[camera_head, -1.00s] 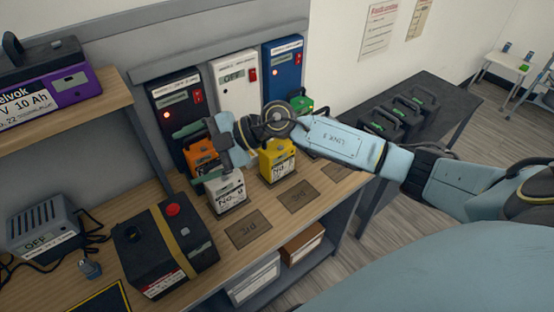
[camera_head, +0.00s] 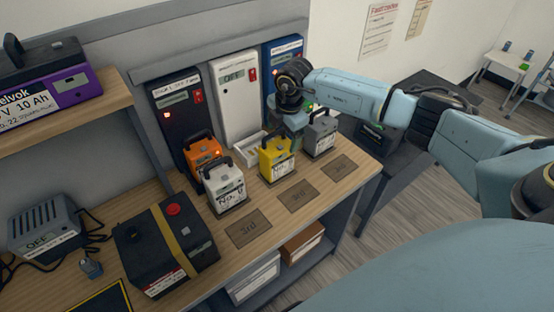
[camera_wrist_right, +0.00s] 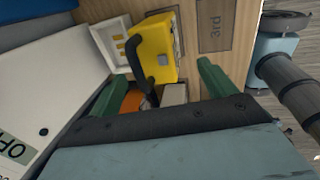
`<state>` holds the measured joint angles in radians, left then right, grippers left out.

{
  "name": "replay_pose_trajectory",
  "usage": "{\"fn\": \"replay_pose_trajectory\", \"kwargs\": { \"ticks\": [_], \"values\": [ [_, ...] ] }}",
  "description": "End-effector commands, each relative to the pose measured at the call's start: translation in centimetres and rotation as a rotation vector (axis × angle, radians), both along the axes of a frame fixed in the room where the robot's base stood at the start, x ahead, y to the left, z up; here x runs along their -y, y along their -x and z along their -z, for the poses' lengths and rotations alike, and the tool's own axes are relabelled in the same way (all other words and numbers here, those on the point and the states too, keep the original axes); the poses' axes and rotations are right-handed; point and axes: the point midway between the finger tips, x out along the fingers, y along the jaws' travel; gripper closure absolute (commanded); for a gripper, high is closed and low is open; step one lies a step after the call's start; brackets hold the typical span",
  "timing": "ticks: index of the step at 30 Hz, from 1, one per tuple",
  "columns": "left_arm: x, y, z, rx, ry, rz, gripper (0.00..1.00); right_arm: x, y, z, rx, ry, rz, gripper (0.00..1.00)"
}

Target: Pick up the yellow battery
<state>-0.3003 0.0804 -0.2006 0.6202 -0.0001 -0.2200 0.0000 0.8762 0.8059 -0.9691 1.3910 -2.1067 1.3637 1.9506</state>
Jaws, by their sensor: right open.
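The yellow battery (camera_head: 277,160) stands upright on the wooden bench, with a dark handle on top and a white label on its front. It also shows in the right wrist view (camera_wrist_right: 160,62), with its dark handle toward the jaws. My right gripper (camera_head: 294,124) is above and just behind the yellow battery in the head view, partly hidden by its own wrist. In the wrist view its green fingers (camera_wrist_right: 160,88) are spread apart with nothing held between them. The battery's body lies beyond the fingertips. My left gripper is not in view.
A white battery (camera_head: 225,188) and an orange battery (camera_head: 203,155) stand to the left, and a grey one (camera_head: 320,133) to the right. An empty white cradle (camera_head: 250,148) sits behind the yellow battery. Dark mats (camera_head: 249,228) lie in front. Charger towers (camera_head: 233,100) line the back.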

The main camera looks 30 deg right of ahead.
Motion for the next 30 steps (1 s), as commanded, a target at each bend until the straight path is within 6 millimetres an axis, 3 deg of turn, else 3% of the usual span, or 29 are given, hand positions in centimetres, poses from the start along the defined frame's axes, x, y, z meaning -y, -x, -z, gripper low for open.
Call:
{"fn": "replay_pose_trajectory", "kwargs": {
  "ticks": [7,15,25,30],
  "values": [
    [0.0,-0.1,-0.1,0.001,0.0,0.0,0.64,-0.2,-0.6,1.7,-0.002,-0.002,0.0,0.17],
    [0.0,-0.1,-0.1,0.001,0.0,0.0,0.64,-0.4,-1.7,5.0,-0.001,-0.002,-0.001,0.17],
    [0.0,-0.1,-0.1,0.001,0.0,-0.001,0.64,-0.3,-1.9,5.6,0.001,-0.002,-0.002,0.17],
    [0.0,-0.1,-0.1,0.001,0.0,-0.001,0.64,-0.3,-1.9,5.6,0.001,-0.002,-0.002,0.39]
  ]
}}
